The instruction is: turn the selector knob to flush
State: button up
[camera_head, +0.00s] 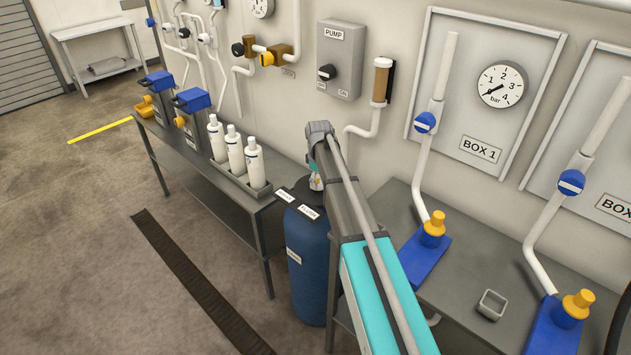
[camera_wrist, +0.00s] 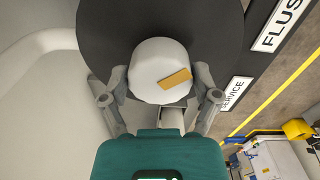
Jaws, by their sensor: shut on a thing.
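The selector knob (camera_wrist: 155,62) is a white round cap with an orange pointer mark (camera_wrist: 174,78), on a round black top (camera_wrist: 218,40) in the wrist view. The mark slants right and slightly upward in the picture. A SERVICE label (camera_wrist: 234,92) and a FLUSH label (camera_wrist: 282,24) lie right of it; I cannot tell exactly which one the mark meets. My gripper (camera_wrist: 160,97) is shut on the knob, one finger on each side. In the head view, my gripper (camera_head: 316,182) is over the blue tank (camera_head: 308,262), and my arm hides the knob.
White bottles (camera_head: 234,153) stand in a tray on the left bench, close to the tank. The right bench holds blue bases with yellow caps (camera_head: 434,226) and a small grey cup (camera_head: 491,305). The wall with the pump box (camera_head: 340,60) is behind. Floor is open at left.

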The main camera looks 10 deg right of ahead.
jog(key=shift+w+a, duration=0.15)
dwell(0.3)
jog(key=o, duration=1)
jog(key=shift+c, duration=0.2)
jog(key=shift+r, duration=0.1)
